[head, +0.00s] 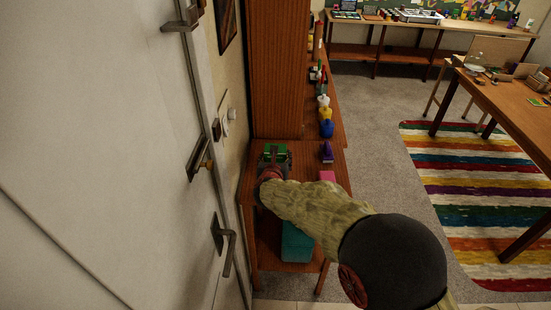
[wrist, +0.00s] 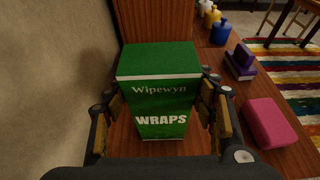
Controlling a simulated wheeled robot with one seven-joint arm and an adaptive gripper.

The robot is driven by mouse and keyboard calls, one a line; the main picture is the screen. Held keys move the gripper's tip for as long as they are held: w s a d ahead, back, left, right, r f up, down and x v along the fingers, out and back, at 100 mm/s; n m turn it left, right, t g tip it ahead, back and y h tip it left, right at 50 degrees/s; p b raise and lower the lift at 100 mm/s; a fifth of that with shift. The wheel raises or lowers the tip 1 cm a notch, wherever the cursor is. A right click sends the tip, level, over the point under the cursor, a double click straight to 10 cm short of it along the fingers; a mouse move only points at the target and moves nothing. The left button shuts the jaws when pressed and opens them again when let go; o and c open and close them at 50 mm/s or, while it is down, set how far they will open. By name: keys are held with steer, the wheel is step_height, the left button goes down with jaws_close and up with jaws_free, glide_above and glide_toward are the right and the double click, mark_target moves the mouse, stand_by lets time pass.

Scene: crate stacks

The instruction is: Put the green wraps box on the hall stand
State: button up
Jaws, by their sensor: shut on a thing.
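The green wraps box (head: 274,149), lettered "Wipewyn WRAPS", is upright over the near left part of a wooden stand (head: 338,162), close to the wall. It fills the middle of the wrist view (wrist: 160,115). My gripper (head: 273,161) is shut on the box, with one finger on its left side and one on its right in the wrist view (wrist: 160,104). The box's base is partly hidden by my gripper; I cannot tell whether it touches the stand's top. I take this stand to be the hall stand.
A pink block (wrist: 269,122) and a purple object (wrist: 241,62) are right of the box. A blue bottle (head: 327,129) and other bottles stand farther back. A tall wooden panel (head: 277,70) rises behind. A teal bin (head: 297,243) sits below; a door (head: 90,150) is left.

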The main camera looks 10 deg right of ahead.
steer(key=shift+f, duration=0.15)
steer(key=o, duration=1.2)
steer(key=shift+c, duration=0.2)
steer(key=shift+o, duration=0.3)
